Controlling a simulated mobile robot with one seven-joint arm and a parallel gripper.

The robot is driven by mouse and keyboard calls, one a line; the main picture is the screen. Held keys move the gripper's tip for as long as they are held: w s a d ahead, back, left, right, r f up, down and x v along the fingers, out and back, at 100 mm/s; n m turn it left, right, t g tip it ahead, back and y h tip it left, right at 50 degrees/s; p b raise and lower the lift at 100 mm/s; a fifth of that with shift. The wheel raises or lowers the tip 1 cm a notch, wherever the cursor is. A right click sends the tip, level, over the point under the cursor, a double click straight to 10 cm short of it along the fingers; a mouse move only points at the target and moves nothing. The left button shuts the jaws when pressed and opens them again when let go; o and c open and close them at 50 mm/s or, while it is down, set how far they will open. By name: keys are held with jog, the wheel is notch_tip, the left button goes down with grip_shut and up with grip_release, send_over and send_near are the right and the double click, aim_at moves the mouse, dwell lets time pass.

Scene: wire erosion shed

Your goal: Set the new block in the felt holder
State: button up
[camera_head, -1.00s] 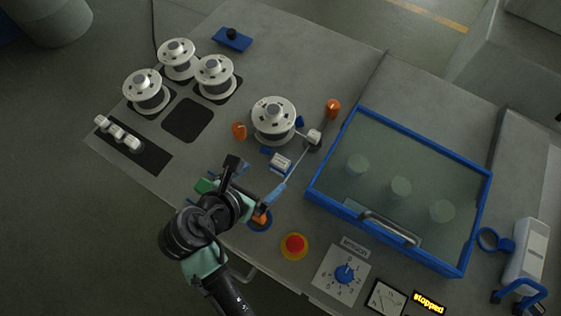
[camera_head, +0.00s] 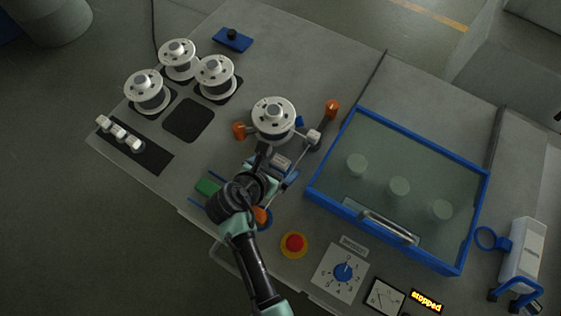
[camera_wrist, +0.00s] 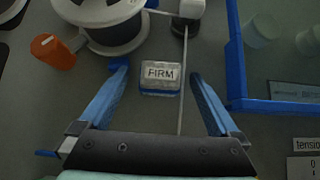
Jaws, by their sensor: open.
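A pale block marked FIRM (camera_wrist: 161,72) sits on a small blue base (camera_wrist: 160,93) just below the large wire spool in the wrist view. Its top also shows in the head view (camera_head: 283,163), partly behind my arm. My gripper (camera_wrist: 156,76) is open, its two blue fingers on the left and right of the block with gaps. I cannot tell its height over the block. A thin wire (camera_wrist: 182,112) runs between the block and the right finger. A green piece (camera_head: 208,187) lies left of my arm in the head view; whether it is another block is unclear.
The spool (camera_head: 273,118) stands above the block, with orange knobs (camera_head: 239,131) (camera_head: 332,109) on both sides. A blue-framed glass cover (camera_head: 335,209) lies to the right. The red stop button (camera_head: 294,244) is below. Spare spools (camera_head: 149,94) stand at the upper left.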

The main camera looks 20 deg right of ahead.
aim_at(277, 166)
grip_shut()
notch_tip(277, 166, up, 10)
jog(key=shift+r, duration=0.1)
jog(key=shift+s+a, duration=0.1)
dwell(0.6)
